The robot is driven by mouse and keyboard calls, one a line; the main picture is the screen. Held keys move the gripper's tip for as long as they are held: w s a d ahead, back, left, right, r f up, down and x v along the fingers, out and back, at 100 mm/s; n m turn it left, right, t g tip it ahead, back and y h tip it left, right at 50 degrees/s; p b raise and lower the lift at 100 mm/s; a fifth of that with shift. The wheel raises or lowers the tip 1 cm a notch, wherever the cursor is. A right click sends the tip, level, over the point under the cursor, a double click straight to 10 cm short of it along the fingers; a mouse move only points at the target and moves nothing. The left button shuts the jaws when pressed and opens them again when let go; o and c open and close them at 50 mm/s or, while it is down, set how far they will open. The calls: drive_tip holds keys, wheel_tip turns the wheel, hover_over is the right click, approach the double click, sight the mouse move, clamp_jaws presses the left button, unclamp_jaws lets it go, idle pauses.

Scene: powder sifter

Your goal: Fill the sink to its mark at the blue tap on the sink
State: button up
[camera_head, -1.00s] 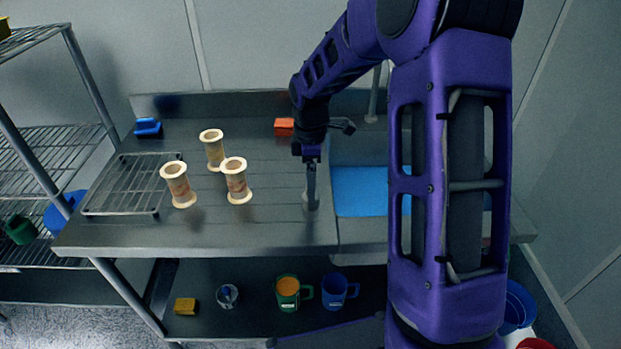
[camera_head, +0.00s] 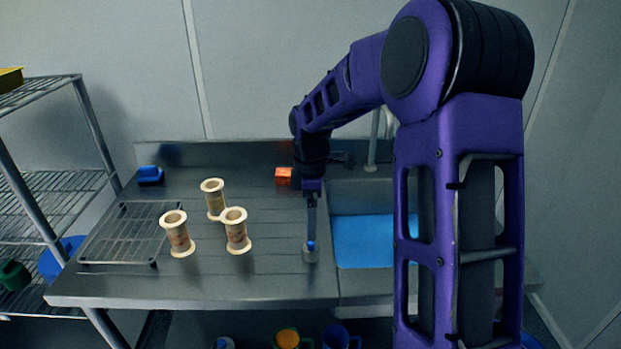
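The sink (camera_head: 352,198) is set in the right part of the steel counter, partly hidden behind my arm. A flat bright blue surface (camera_head: 362,242) shows inside it; I cannot tell whether it is water or a lining. No fill mark can be made out. A grey spout (camera_head: 374,140) rises at the back of the sink. A short grey post with a small blue top (camera_head: 311,246) stands just left of the sink; it may be the blue tap. My gripper (camera_head: 312,232) points down right above this blue top, its tip at or nearly at it. The fingers appear edge-on, so their opening is unclear.
Three cream spool-like sifters (camera_head: 237,231) stand on the counter beside a wire rack (camera_head: 125,235). A blue block (camera_head: 150,175) and an orange block (camera_head: 283,176) lie at the back. Wire shelving (camera_head: 45,205) stands left. Mugs (camera_head: 287,338) show below the counter.

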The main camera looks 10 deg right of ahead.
wheel_tip(320, 180, up, 13)
idle(0.3)
drive_tip(key=shift+r, duration=0.1)
